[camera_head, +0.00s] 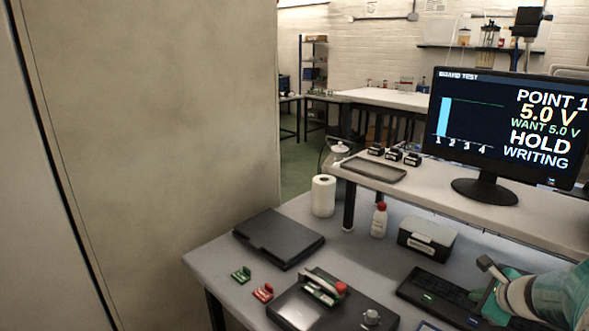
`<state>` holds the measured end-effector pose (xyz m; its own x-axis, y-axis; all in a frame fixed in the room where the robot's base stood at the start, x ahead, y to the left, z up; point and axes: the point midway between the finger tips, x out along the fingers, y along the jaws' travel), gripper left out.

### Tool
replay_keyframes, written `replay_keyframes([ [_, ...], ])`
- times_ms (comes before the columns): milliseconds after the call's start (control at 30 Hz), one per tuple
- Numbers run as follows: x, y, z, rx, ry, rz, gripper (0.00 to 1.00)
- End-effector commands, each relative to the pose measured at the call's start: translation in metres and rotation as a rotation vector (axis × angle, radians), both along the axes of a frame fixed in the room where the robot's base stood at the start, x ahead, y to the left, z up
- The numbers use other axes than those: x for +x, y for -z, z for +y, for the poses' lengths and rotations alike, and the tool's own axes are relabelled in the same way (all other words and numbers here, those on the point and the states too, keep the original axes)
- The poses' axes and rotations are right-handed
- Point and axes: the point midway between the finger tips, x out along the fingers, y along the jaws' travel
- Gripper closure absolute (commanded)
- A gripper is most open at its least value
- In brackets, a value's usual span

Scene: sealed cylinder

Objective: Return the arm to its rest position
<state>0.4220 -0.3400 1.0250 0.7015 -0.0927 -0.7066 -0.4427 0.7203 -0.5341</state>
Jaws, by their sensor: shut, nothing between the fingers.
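My arm, teal and pale grey, reaches in from the lower right edge. My gripper (490,268) is at its end, small and dark, above the right part of the bench near a black keyboard-like device (440,296). It is shut with nothing held. The rest of my arm runs out of the frame at the right, so its full pose is hidden.
A monitor (507,135) stands on a raised shelf (440,186) behind my arm; it reads "HOLD WRITING". A black box (427,240), a white bottle (379,220), a fixture with a red knob (322,288) and a closed black case (279,238) occupy the bench.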

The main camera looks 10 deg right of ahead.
Motion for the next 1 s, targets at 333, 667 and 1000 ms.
replay_keyframes([
  [333,0.004,-0.050,0.181,-0.455,-0.766,0.134,1.00],
  [667,-0.067,-0.076,0.302,-0.951,-1.471,0.209,1.00],
  [1000,-0.132,-0.085,0.339,-1.359,-1.922,0.242,1.00],
])
